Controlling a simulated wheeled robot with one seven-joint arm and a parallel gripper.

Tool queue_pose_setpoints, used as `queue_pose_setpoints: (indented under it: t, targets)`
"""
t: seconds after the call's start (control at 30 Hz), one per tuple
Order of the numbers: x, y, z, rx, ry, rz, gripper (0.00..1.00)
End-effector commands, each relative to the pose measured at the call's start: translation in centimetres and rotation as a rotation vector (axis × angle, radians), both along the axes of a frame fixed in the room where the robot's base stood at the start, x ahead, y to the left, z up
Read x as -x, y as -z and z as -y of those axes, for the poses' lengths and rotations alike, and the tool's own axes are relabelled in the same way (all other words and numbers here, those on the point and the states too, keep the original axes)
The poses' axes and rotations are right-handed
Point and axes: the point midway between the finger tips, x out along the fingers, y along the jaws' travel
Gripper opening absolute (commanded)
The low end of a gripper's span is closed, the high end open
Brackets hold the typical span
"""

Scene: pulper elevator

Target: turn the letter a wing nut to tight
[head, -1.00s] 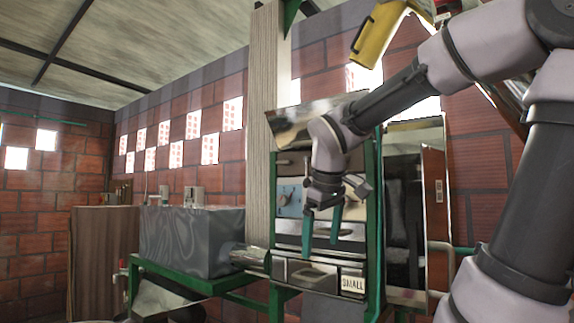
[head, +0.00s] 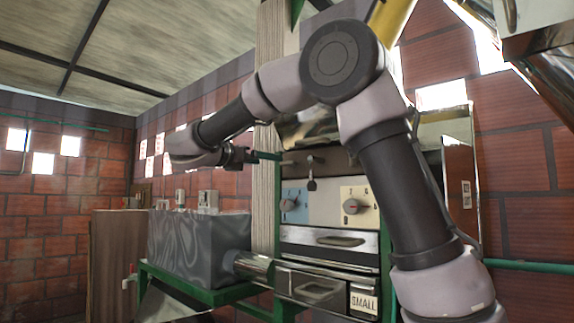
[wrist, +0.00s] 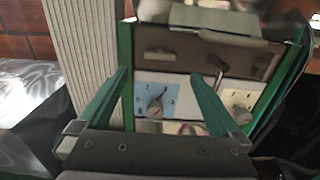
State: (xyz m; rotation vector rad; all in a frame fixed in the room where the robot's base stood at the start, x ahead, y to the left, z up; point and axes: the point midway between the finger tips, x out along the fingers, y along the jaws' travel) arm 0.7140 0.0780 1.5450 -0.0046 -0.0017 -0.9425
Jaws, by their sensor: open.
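The machine front shows a blue dial plate with a grey knob (head: 288,204) at left and a cream dial plate with a knob with a red mark (head: 351,206) at right. A small dark lever (head: 312,172) hangs above and between them. I cannot read a letter A, so I cannot tell which part is the letter a wing nut. My gripper (head: 270,156) is at the upper left of the panel, teal fingers pointing right. In the wrist view my gripper (wrist: 160,75) is open and empty. The blue plate's knob (wrist: 155,106) shows between its fingers, apart from them.
A wooden post (head: 267,190) stands just left of the panel. A grey metal tank (head: 195,245) sits on a green frame left of it. A drawer front (head: 320,288) with a "SMALL" label (head: 364,301) lies below the dials. A brick wall (head: 520,165) is behind.

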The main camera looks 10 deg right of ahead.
Motion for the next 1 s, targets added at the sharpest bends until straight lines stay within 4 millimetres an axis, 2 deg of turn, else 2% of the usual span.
queue_pose_setpoints:
  t: [0.2, 0.43, 0.6, 0.9, 0.97, 1.0]
  targets:
    - [-2.4, 0.0, 3.7, -0.003, 0.004, -0.001, 1.00]
    - [-4.6, 0.0, 6.6, -0.003, 0.003, -0.001, 1.00]
    - [-5.4, 0.0, 7.5, -0.003, 0.001, -0.001, 1.00]
    - [-5.5, 0.1, 7.7, -0.003, 0.000, -0.001, 1.00]
    - [-5.5, 0.1, 7.7, -0.003, 0.000, -0.001, 0.77]
    - [-5.5, 0.1, 7.7, -0.003, 0.000, -0.001, 0.62]
